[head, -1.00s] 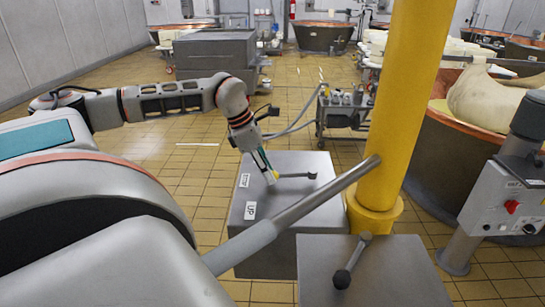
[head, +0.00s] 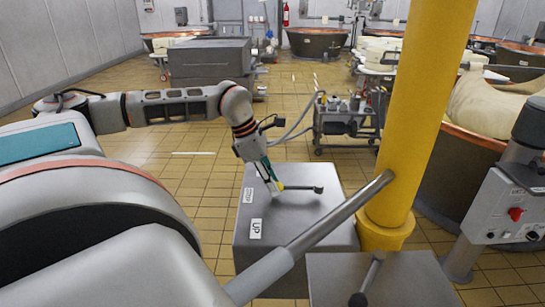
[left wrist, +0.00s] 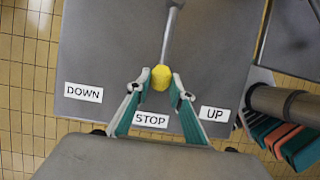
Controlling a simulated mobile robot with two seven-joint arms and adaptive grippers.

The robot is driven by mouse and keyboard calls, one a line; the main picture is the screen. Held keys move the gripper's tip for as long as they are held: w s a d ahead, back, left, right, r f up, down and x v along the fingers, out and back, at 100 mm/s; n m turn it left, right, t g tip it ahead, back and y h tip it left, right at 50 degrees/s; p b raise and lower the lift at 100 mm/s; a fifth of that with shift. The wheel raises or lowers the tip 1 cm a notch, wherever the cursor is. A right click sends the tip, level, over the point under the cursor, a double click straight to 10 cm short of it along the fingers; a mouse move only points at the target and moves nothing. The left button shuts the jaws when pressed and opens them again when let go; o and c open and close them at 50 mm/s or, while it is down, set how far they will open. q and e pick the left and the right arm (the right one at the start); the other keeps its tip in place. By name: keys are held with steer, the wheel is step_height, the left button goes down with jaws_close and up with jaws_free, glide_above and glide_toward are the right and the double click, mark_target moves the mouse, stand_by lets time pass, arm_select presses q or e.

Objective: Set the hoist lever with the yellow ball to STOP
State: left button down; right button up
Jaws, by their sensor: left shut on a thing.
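The hoist lever is a thin grey bar with a yellow ball (left wrist: 161,77) at its free end. In the left wrist view it points toward the STOP label (left wrist: 150,120), between the DOWN label (left wrist: 83,92) and the UP label (left wrist: 214,114). My left gripper (left wrist: 166,84) is shut on the yellow ball, one finger on each side. In the head view my left gripper (head: 276,187) is at the lever's (head: 302,188) left end, above the grey box (head: 300,225), and partly hides the ball.
A thick yellow post (head: 405,120) stands right of the box. A second grey box (head: 410,285) with a dark-knobbed lever (head: 368,280) is nearer. A control panel (head: 508,210) with a red knob is at the right. Tiled floor is open at the left.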

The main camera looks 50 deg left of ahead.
arm_select(q)
steer(key=shift+r, duration=0.1)
steer(key=c, duration=1.8)
jaws_free()
steer(key=v, duration=1.2)
steer(key=shift+d, duration=0.1)
